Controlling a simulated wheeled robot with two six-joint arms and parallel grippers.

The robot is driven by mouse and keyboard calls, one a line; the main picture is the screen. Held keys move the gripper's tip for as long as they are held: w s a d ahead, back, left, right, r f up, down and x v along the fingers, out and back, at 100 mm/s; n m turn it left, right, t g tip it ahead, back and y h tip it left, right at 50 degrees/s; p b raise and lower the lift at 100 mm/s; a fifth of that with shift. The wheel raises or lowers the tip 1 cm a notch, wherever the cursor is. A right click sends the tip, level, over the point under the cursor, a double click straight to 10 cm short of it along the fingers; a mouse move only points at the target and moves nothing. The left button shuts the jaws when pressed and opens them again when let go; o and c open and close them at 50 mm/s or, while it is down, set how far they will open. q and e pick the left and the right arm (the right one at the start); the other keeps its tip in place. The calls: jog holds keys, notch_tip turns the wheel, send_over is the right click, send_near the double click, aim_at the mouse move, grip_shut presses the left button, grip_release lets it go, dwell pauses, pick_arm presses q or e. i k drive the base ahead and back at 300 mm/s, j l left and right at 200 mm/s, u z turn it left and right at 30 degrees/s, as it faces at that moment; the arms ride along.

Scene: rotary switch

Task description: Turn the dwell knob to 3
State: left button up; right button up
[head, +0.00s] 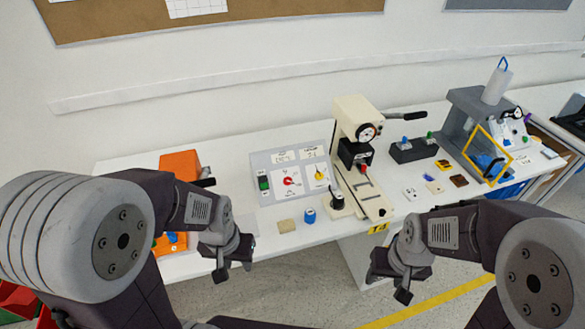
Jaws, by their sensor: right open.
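A pale grey control panel (264,163) stands on the white table, left of the cream press. It carries a red knob (288,181) and a yellow knob (319,175), each on a white plate with markings. The labels are too small to read, so I cannot tell which is the dwell knob or where either points. My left gripper (234,268) is open and empty at the table's front edge, below and left of the panel, touching neither knob. My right gripper (388,285) is open and empty in front of the table, right of and well below the panel.
The cream press (353,122) with a black handle stands right of the panel. A tan block (287,226) and a blue cylinder (309,215) lie in front of the panel. An orange machine (178,165) is at left. A black switch box (413,150) and a grey machine stand further right.

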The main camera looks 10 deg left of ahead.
aim_at(319, 176)
jog(key=i+l+u, duration=0.15)
jog(key=l+u, duration=0.25)
jog(key=l, duration=0.3)
jog(key=l+u, duration=0.4)
jog(key=l, duration=0.35)
